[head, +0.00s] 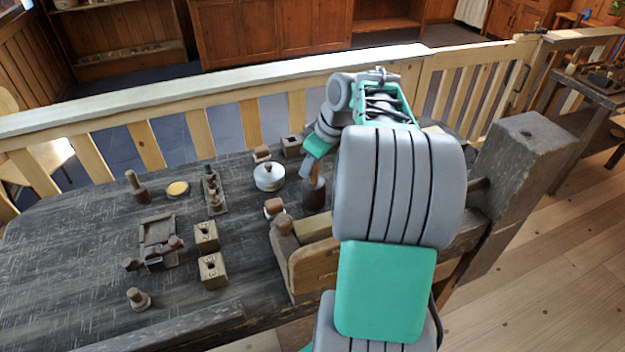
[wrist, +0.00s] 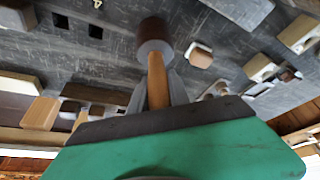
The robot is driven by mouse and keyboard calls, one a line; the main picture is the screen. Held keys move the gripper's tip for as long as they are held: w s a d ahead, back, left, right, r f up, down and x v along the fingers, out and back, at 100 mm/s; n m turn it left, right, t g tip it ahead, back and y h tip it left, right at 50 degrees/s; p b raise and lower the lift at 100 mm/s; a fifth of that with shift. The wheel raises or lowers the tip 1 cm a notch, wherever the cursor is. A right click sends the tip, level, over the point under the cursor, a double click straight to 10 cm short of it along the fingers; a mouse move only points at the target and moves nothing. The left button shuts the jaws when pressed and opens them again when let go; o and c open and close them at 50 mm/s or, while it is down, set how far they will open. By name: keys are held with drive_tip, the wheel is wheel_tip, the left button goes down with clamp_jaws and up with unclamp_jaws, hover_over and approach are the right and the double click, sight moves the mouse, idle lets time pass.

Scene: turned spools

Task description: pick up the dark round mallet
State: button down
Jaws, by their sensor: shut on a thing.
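The dark round mallet has a dark brown head (wrist: 154,36) and a light wooden handle (wrist: 158,82) in the wrist view. My gripper (wrist: 160,88) is shut on the handle, one grey finger on each side, and the head sticks out beyond the fingertips. In the head view the dark head (head: 314,195) is below my gripper (head: 311,172), and my arm hides part of the area. The head is at or close to the bench top; I cannot tell whether it touches.
On the dark bench (head: 80,235), a white lidded pot (head: 269,177) and small blocks stand left of the mallet. A wooden piece (head: 312,262) is in front. Another dark, wooden-handled tool (head: 138,188) stands far left. A pale railing (head: 230,85) runs behind the bench.

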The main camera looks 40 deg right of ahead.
drive_tip(key=shift+r, duration=0.15)
drive_tip(key=shift+r, duration=0.25)
wheel_tip(320, 180, up, 3)
drive_tip(key=shift+f, duration=0.1)
wheel_tip(320, 180, up, 4)
drive_tip(key=r+p, duration=0.1)
hover_over(324, 185)
drive_tip(key=s+d+r+p, duration=0.2)
drive_tip(key=s+d+r, duration=0.2)
drive_tip(key=s, duration=0.5)
drive_tip(key=shift+d+r+p, duration=0.25)
drive_tip(key=shift+d+p, duration=0.05)
drive_tip(key=shift+d, duration=0.1)
drive_tip(key=shift+w, duration=0.1)
drive_tip(key=c, duration=1.8)
unclamp_jaws()
drive_tip(key=shift+c, duration=0.2)
clamp_jaws()
